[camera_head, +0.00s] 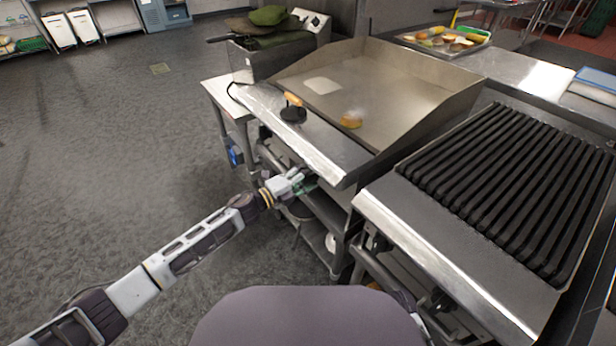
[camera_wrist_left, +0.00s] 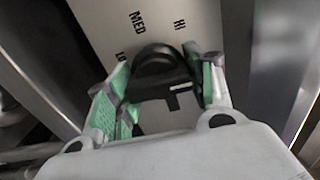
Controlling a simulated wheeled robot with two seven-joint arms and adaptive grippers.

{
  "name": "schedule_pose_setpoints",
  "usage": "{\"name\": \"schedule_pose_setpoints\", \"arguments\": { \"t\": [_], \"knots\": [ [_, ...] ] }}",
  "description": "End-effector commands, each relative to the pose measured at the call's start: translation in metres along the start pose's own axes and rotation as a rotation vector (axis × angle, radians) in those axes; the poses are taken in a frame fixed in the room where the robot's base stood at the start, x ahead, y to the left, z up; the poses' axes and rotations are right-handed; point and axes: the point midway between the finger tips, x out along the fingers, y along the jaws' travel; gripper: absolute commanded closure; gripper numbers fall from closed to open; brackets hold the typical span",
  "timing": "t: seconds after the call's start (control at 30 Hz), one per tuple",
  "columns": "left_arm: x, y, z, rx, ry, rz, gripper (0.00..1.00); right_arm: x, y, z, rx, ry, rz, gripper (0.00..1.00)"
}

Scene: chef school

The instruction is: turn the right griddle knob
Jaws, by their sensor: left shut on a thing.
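The griddle (camera_head: 378,82) is a steel flat-top in the middle of the head view. Its front panel is hidden there under the front ledge. In the left wrist view a black griddle knob (camera_wrist_left: 160,68) sits on the steel panel, with the marks MED and HI beside it and another mark partly hidden. My left gripper (camera_head: 299,182) is at the griddle's front, below the ledge. In the left wrist view its green-padded fingers (camera_wrist_left: 161,88) stand on both sides of the knob, shut on it. My right gripper is not in view.
A black grill (camera_head: 520,180) stands right of the griddle. A round press with a wooden handle (camera_head: 293,108) sits on the griddle's front ledge, and a browned food piece (camera_head: 351,120) lies on the cooking surface. The floor (camera_head: 120,150) at left is open.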

Motion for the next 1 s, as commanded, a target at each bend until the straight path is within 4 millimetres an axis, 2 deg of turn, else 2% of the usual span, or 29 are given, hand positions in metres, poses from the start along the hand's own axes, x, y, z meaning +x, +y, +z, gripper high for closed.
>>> {"name": "schedule_pose_setpoints", "arguments": {
  "t": [0.07, 0.1, 0.23, 0.67, 1.0],
  "knots": [
    [-0.001, 0.002, -0.001, 0.0, 0.001, 0.003, 0.71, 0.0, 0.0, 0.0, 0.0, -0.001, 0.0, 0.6],
    [-0.001, 0.002, -0.001, 0.0, 0.001, 0.003, 0.42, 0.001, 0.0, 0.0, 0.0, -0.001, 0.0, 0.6],
    [0.0, 0.002, -0.001, -0.001, 0.001, 0.002, 0.25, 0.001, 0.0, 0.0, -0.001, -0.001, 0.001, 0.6],
    [-0.002, 0.001, 0.0, -0.001, 0.0, 0.001, 0.25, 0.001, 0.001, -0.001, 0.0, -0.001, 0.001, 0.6],
    [-0.023, 0.001, 0.0, -0.001, 0.001, 0.002, 0.25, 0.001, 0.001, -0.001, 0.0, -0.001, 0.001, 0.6]
  ]
}}
